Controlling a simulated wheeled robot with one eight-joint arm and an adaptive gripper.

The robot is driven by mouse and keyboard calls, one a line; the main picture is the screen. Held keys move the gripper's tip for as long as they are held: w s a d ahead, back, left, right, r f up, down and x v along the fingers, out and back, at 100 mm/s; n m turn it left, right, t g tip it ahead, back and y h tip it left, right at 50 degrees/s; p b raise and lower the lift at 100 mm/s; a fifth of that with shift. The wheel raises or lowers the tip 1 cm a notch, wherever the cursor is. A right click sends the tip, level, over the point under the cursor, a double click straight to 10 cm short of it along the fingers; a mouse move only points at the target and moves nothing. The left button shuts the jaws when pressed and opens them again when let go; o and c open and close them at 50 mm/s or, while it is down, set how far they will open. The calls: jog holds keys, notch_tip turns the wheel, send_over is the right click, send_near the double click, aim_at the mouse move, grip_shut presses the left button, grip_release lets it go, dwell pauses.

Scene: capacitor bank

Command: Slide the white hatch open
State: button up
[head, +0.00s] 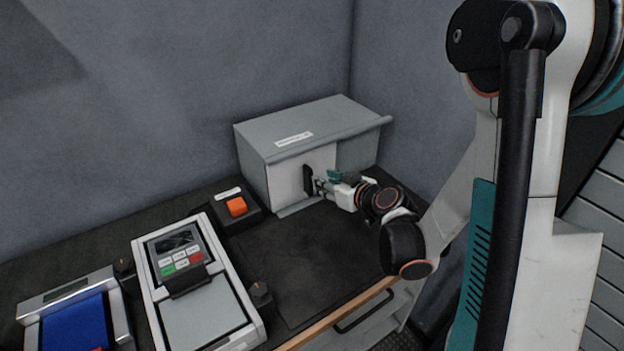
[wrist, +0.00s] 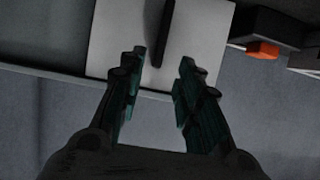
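The white hatch (head: 288,181) covers the left part of the front of a grey box (head: 258,166). My gripper (head: 318,186) is at the handle in the head view. In the wrist view my gripper (wrist: 160,75) is open, with teal fingers apart on either side of the handle's near end. I cannot tell whether a finger touches it.
An orange switch (head: 237,206) on a black base stands left of the box. A keypad device (head: 205,300) and a blue-topped unit (head: 75,325) lie farther left. The dark bench top (head: 310,260) before the box is mostly clear. A drawer handle (head: 365,311) is below its edge.

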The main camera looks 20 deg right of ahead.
aim_at(307, 180)
jog(key=b+x, duration=0.2)
jog(key=x, duration=0.6)
grip_shut()
